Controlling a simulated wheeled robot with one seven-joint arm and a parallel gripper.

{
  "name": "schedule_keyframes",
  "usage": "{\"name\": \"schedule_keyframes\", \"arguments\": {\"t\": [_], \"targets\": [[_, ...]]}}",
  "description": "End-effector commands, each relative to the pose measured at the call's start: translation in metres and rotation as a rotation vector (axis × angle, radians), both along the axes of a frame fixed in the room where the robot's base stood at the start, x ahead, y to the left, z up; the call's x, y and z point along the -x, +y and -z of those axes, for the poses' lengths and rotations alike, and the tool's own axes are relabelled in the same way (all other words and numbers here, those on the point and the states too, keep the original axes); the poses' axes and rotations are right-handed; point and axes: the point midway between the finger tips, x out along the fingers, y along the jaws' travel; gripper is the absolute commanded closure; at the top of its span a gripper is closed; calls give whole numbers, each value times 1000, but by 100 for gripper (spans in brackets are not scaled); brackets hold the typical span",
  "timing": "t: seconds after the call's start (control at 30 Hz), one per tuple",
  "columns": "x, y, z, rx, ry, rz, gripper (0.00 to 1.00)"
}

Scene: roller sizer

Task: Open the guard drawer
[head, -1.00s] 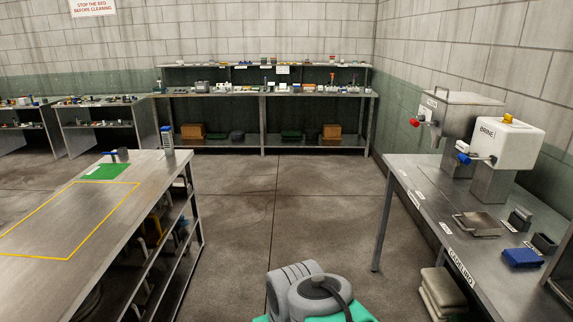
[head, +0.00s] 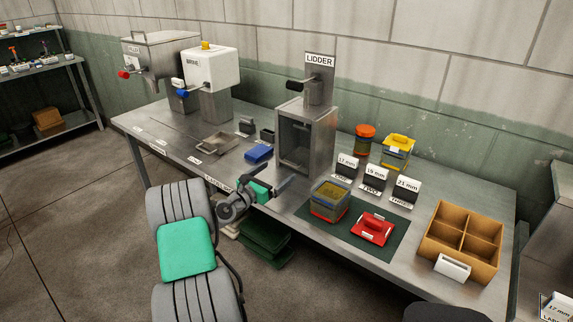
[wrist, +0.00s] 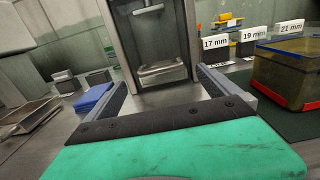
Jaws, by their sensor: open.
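I cannot pick out a part plainly marked as the guard drawer. The grey metal lidder (head: 295,150), with its sign and a black-gripped lever (head: 300,84), stands on the steel bench. Its front shows an open-looking chamber; the wrist view shows a metal tray (wrist: 161,74) low inside it. My gripper (head: 272,186) is open at the bench's front edge, before and below the lidder. In the wrist view my gripper (wrist: 165,88) has its two fingers spread with nothing between them, pointing toward the lidder's base (wrist: 150,98). I see no contact with the lidder.
A blue block (head: 258,153) and metal pan (head: 219,142) lie left of the lidder. A yellow-brown box (head: 330,194) and red lid-like piece (head: 374,227) sit on a dark mat right of it. A divided wooden box (head: 455,243) stands farther right.

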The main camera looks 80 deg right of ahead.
Motion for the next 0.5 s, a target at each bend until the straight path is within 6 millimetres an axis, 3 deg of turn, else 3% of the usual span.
{"name": "schedule_keyframes", "arguments": {"t": [0.3,0.5], "targets": [[24,-53,-2,0,-5,3,0],[28,-66,-1,1,-6,0,0]]}}
